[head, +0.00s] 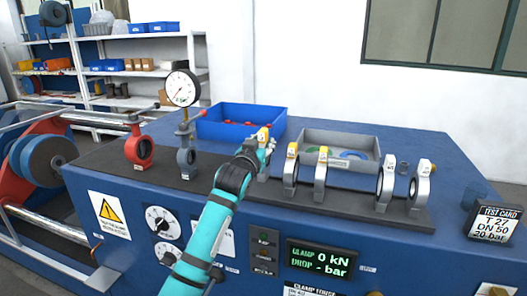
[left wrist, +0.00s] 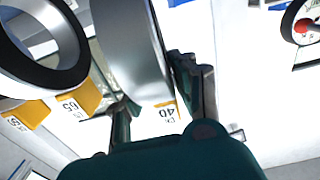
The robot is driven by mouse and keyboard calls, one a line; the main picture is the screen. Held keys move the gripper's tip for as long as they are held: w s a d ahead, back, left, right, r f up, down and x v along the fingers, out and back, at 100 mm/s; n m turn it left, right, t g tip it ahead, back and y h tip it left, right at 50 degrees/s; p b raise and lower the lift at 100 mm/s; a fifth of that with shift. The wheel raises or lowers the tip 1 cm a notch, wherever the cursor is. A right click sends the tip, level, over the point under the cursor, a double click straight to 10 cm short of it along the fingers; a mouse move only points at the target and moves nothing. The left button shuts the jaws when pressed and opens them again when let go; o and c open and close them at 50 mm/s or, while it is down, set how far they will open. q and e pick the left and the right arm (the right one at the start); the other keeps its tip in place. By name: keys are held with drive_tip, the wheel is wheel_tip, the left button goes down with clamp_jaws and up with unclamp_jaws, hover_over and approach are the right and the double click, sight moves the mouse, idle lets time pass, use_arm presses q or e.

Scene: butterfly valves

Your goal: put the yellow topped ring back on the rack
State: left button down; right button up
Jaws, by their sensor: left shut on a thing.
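My left gripper (head: 262,146) is above the blue bench and shut on a grey metal ring with a yellow top (head: 263,134). In the left wrist view my left gripper (left wrist: 160,108) has a finger on each side of this ring (left wrist: 133,50), whose tag reads 40. In the head view the gripper partly hides the ring, and I cannot tell if its foot touches the dark rack strip (head: 236,190). Two more yellow-topped rings (head: 290,170) (head: 321,178) stand upright to its right. My right gripper is not in view.
Behind are a blue bin (head: 240,112) and a grey tray (head: 340,137). A test card (head: 495,224) stands at right.

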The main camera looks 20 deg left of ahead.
use_arm(q)
wheel_tip(320, 180, down, 3)
drive_tip(key=shift+a+p, duration=0.1)
drive_tip(key=shift+p, duration=0.4)
drive_tip(key=c, duration=1.5)
unclamp_jaws()
drive_tip(key=shift+f, duration=0.25)
drive_tip(key=o, duration=0.4)
drive_tip(key=shift+o, duration=0.2)
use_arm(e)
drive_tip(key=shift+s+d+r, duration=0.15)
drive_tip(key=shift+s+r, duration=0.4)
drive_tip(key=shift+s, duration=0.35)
use_arm(q)
drive_tip(key=shift+s+r, duration=0.1)
drive_tip(key=s+b, duration=0.2)
drive_tip(key=s, duration=1)
drive_tip(key=shift+a+b, duration=0.2)
drive_tip(key=shift+b, duration=0.2)
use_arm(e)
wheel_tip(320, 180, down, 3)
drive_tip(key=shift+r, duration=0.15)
use_arm(q)
drive_tip(key=shift+w, duration=0.1)
